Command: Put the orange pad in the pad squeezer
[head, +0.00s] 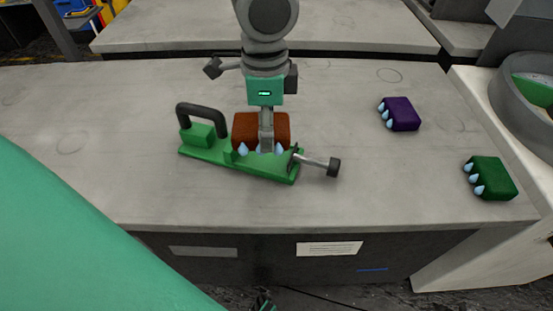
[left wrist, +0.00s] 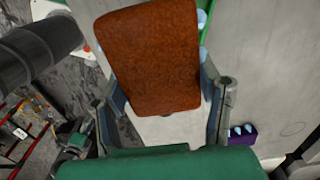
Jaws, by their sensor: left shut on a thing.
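The orange pad (head: 247,130) is a rust-orange block with pale blue drops at its lower edge. My left gripper (head: 266,143) comes down over it and is shut on it; in the left wrist view the pad (left wrist: 150,60) sits between both fingers. The green pad squeezer (head: 205,151) lies on the table, with a black handle at its left and a grey lever with a black knob at its right. The pad is over or at its middle; I cannot tell whether it touches the base. My right gripper is not in view.
A purple pad (head: 402,114) and a dark green pad (head: 492,178) lie to the right on the grey table (head: 90,130). A round grey container (head: 525,95) stands at the far right. The table left of the squeezer is clear.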

